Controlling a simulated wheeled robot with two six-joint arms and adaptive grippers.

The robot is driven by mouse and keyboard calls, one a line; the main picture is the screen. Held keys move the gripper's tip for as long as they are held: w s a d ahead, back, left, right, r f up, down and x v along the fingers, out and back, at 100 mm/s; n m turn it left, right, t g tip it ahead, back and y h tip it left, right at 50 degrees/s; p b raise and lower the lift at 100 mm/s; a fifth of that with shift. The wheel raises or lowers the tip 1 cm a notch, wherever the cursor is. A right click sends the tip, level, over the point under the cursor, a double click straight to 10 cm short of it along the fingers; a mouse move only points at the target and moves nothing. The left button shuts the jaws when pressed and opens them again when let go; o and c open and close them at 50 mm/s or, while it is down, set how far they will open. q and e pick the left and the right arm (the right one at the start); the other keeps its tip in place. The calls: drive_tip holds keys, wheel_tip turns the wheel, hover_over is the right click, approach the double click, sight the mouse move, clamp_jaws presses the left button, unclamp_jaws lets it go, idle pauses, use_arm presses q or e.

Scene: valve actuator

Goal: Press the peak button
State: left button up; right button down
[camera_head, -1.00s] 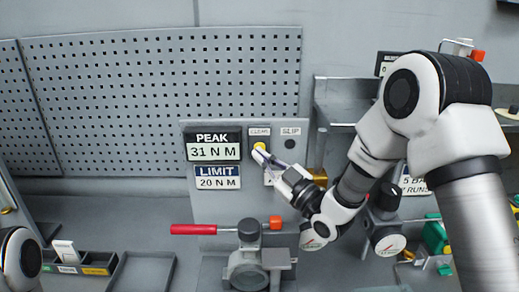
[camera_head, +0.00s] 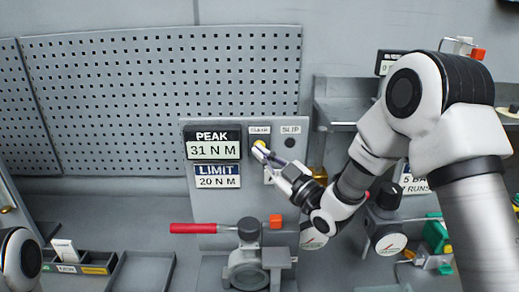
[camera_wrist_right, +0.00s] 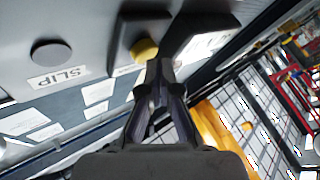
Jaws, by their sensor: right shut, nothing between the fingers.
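The grey panel carries a PEAK display (camera_head: 213,150) reading 31 N M. To its right, a round yellow button (camera_head: 260,143) sits under a label that seems to read CLEAR. I cannot make out a button labelled peak; a label lower down is partly hidden by my gripper. My right gripper (camera_head: 258,150) is shut and empty, its tips at the lower edge of the yellow button. In the right wrist view the closed tips (camera_wrist_right: 160,68) overlap the yellow button (camera_wrist_right: 144,48); I cannot tell if they touch. My left gripper is out of view.
A dark button (camera_head: 290,143) under the SLIP label is to the right. A LIMIT display (camera_head: 217,177) is below PEAK. A red-handled lever (camera_head: 195,229) and a clamp (camera_head: 248,265) stand below the panel. A gauge (camera_head: 390,244) is at the right.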

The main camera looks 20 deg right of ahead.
drive_tip(key=shift+w+d, duration=0.15)
drive_tip(key=shift+w, duration=0.4)
idle(0.7)
idle(0.3)
drive_tip(key=shift+s+a+b, duration=0.3)
drive_tip(key=shift+s+b, duration=0.25)
drive_tip(key=shift+s, duration=0.4)
drive_tip(key=s+b, duration=0.1)
drive_tip(key=s, duration=0.1)
drive_tip(key=s+a, duration=0.1)
drive_tip(key=s, duration=0.1)
drive_tip(key=shift+s+a+b, duration=0.15)
drive_tip(key=shift+s+b, duration=0.25)
